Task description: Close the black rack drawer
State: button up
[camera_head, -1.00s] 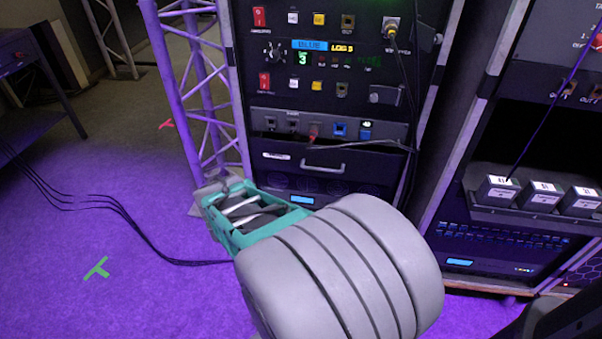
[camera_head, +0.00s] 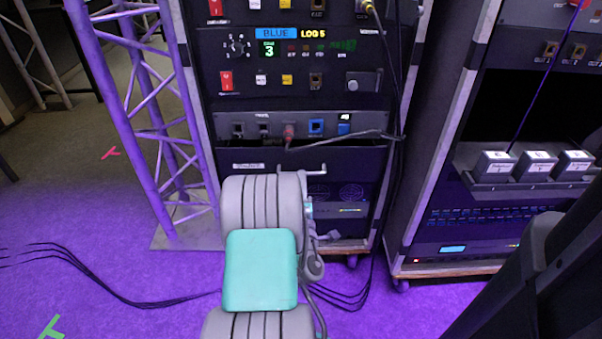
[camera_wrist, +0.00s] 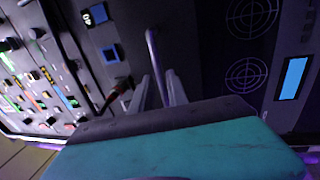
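The black rack drawer (camera_head: 345,163) is in the rack below the patch panel, with a pale label and a silver handle (camera_head: 318,172). How far the drawer stands out is hard to tell. In the wrist view the handle (camera_wrist: 154,60) is a silver bar running down toward my gripper (camera_wrist: 160,78). My two grey fingers are at the handle, close to either side of it; contact is not clear. In the head view my arm hides the fingers and the handle's left part.
A purple-lit truss (camera_head: 150,120) stands left of the rack. A cable (camera_head: 345,138) hangs from the patch panel just above the drawer. A second rack (camera_head: 480,220) with white-topped boxes is at the right. Cables (camera_head: 130,295) lie on the open floor at the left.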

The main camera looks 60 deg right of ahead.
jog(key=shift+p+x, duration=0.3)
jog(key=shift+x, duration=1.35)
grip_shut()
